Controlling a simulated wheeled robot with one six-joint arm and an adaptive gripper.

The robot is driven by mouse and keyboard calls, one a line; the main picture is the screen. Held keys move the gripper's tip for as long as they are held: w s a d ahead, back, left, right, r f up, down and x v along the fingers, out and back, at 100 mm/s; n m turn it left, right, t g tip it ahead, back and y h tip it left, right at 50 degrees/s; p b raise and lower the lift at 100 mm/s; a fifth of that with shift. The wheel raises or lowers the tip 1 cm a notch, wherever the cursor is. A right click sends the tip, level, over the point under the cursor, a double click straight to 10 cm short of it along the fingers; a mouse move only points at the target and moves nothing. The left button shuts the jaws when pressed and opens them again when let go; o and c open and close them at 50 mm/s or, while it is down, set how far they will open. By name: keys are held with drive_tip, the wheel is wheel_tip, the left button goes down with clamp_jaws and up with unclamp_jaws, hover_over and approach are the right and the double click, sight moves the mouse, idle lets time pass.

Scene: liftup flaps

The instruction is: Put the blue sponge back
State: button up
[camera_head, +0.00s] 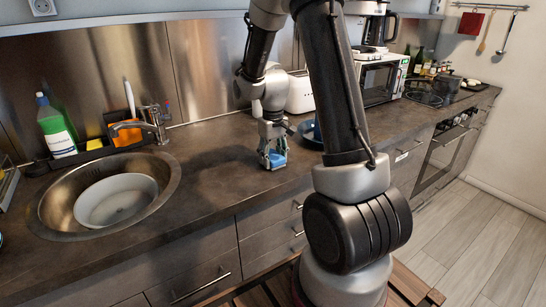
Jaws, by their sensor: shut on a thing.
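A small blue sponge (278,158) is at the dark countertop between the sink and the toaster. My gripper (272,160) points down and is shut on it, with the fingers on either side. The sponge is low, at or just above the counter; I cannot tell if it touches.
A faucet (153,122) rises behind the sink, which holds a white bowl (116,200). A blue dish (312,130) is partly hidden by my arm. A toaster (300,92) and a microwave (382,79) stand behind. The counter between sink and gripper is clear.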

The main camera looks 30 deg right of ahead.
sight(273, 155)
drive_tip(key=shift+f, duration=0.15)
drive_tip(key=o, duration=1)
drive_tip(key=s+a+r+t, duration=0.1)
drive_tip(key=s+r, duration=0.3)
drive_tip(key=r, duration=1.3)
drive_tip(key=s+a+r+t, duration=0.1)
drive_tip(key=s, duration=0.5)
drive_tip(key=s+a+r+t, duration=0.1)
drive_tip(key=s+r, duration=0.1)
drive_tip(key=s, duration=0.5)
drive_tip(key=s+a+r+t, duration=0.1)
drive_tip(key=s+a+r, duration=0.1)
drive_tip(key=s, duration=0.4)
drive_tip(key=shift+s+r, duration=0.1)
drive_tip(key=shift+s, duration=0.1)
